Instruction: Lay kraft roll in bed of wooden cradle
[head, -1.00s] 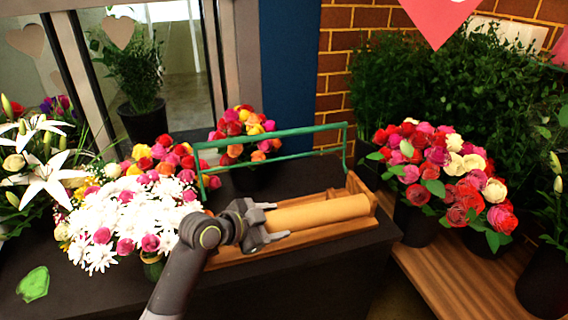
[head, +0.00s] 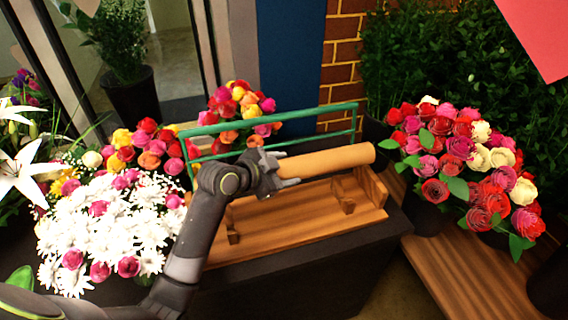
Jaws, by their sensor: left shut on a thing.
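The kraft roll (head: 330,159) is a tan cylinder, held nearly level above the wooden cradle. My left gripper (head: 284,172) is shut on the roll's left end. The wooden cradle (head: 275,240) sits on the dark counter, with a raised end wall (head: 371,188) at right and small wooden blocks (head: 347,205) on its base. A green metal frame (head: 290,117) stands along its back. The roll is apart from the cradle's base, toward the back of it. My right gripper is not in view.
White daisies with pink roses (head: 105,230) stand close on the left of the cradle. Mixed roses (head: 235,105) stand behind the green frame. Red and pink roses (head: 455,150) stand on a wooden bench (head: 445,275) at right. The counter's front edge is just before the cradle.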

